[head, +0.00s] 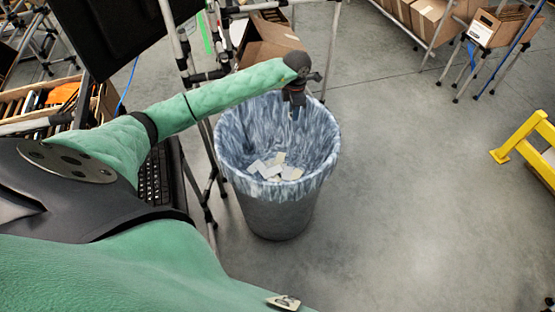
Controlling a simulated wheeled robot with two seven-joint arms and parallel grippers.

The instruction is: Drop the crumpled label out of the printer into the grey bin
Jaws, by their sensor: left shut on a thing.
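The grey bin (268,212) stands on the floor in the middle of the view, lined with a bluish translucent bag. Several pale paper scraps (275,168) lie inside it. My left arm reaches from the left, and my left gripper (295,105) points down over the bin's far rim, above the opening. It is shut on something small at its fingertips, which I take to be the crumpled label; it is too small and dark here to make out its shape. My right gripper is not in view. The printer cannot be made out.
A metal-tube frame with a dark screen (120,30) and a keyboard (154,177) stands left of the bin. An open carton (265,42) is behind it. A yellow barrier (522,137) stands at the right. Shelved cartons (430,18) are at the back. The floor right of the bin is clear.

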